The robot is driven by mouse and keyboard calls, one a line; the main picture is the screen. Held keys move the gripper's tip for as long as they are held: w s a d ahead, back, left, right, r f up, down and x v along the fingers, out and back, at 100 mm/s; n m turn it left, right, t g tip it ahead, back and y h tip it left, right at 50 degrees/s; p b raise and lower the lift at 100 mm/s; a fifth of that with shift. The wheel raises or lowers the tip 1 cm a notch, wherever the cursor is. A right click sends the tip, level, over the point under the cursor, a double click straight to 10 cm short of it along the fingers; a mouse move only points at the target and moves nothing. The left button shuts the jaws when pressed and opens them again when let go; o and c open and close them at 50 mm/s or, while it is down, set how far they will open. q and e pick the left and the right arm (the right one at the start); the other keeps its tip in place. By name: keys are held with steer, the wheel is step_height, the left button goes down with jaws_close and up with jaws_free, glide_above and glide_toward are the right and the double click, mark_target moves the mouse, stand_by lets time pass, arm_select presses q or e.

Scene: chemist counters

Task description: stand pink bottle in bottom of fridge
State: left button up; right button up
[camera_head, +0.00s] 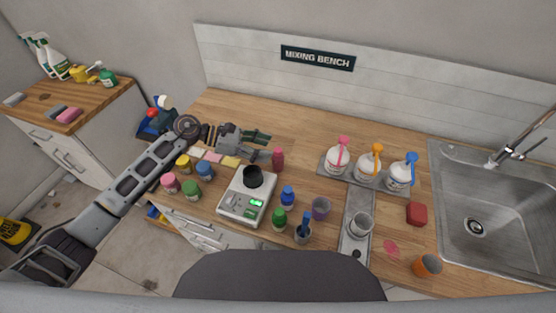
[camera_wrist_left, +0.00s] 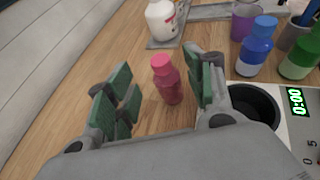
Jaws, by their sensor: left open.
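The pink bottle (camera_head: 278,159) stands upright on the wooden bench, behind the scale. In the left wrist view the pink bottle (camera_wrist_left: 167,82) stands ahead of and between the fingers, nearer the right-hand one. My left gripper (camera_head: 265,145) is open and empty just left of the bottle, with its green-padded fingers pointing at it. The gripper also shows in the left wrist view (camera_wrist_left: 160,95). I cannot tell whether a finger touches the bottle. No fridge shows in either view. My right gripper is not in view.
A scale (camera_head: 247,199) with a black bowl stands in front of the bottle. Several small bottles and cups stand nearby, including a blue bottle (camera_head: 288,196). A tray (camera_head: 368,176) with white pump bottles and a sink (camera_head: 480,215) lie to the right.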

mark_target(278, 150)
arm_select(q)
steer(key=shift+d, duration=0.15)
steer(key=shift+r+p+x, duration=0.25)
steer(key=shift+p+x, duration=0.55)
steer(key=shift+x, duration=0.4)
steer(key=shift+p+x, duration=0.35)
steer(key=shift+x, duration=1)
steer(key=c, duration=1.1)
steer(key=shift+s+f, duration=0.1)
steer(key=shift+f, duration=0.05)
jaws_close()
